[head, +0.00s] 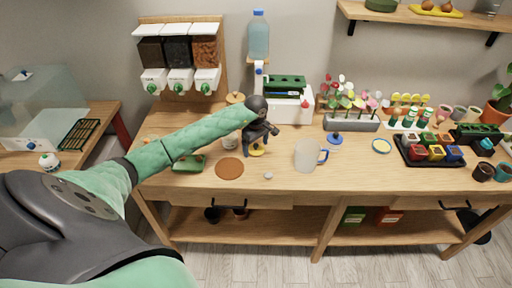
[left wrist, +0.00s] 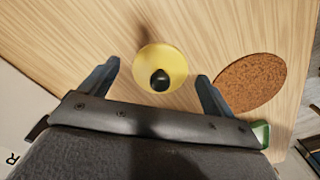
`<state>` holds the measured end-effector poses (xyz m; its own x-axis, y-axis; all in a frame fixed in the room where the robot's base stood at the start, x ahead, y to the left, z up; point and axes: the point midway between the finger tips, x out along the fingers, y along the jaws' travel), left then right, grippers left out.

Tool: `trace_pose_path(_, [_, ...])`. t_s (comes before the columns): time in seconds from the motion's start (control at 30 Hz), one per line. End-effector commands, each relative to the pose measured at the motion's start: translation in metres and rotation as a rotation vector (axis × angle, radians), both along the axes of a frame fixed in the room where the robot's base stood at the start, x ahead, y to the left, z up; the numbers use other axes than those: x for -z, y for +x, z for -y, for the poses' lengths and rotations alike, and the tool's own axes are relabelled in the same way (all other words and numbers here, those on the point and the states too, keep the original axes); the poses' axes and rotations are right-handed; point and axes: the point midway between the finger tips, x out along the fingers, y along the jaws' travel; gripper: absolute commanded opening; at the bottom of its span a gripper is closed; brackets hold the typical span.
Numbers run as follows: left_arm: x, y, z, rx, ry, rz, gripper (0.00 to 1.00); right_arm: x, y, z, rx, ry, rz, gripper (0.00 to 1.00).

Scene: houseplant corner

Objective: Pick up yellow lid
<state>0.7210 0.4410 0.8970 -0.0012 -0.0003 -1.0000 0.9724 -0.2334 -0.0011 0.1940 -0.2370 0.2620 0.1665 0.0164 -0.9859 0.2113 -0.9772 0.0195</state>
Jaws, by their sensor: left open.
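The yellow lid (head: 257,152) is a round disc lying on the wooden table, partly hidden by my left gripper in the head view. In the left wrist view the yellow lid (left wrist: 172,60) shows whole, with a dark round knob (left wrist: 160,80) on it. My left gripper (head: 256,147) points down over the lid. In the left wrist view its fingers (left wrist: 158,72) are spread, one on each side of the lid, with nothing between them but the view of the lid. I cannot tell their exact height above the table. My right gripper is not in view.
A brown cork mat (head: 229,168) lies left of the lid, with a green item (head: 189,164) farther left. A clear pitcher (head: 306,156) with a blue handle stands to the right. A white machine (head: 293,112) is behind. The front table strip is mostly clear, with a small pale object (head: 268,176).

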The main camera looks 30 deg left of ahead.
Motion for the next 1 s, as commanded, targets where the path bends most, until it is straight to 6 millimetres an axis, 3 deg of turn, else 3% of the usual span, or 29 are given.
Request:
trace_pose_path(0.33, [0.0038,0.0002,-0.0001,0.0,0.001,0.001,0.87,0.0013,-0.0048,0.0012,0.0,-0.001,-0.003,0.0])
trace_pose_path(0.57, [0.0037,0.0002,-0.0001,0.0,0.001,0.001,0.42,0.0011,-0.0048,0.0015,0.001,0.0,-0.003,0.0])
trace_pose_path(1.0, [0.0018,0.0005,-0.0005,0.0,0.001,0.002,0.41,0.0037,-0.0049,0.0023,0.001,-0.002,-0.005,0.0])
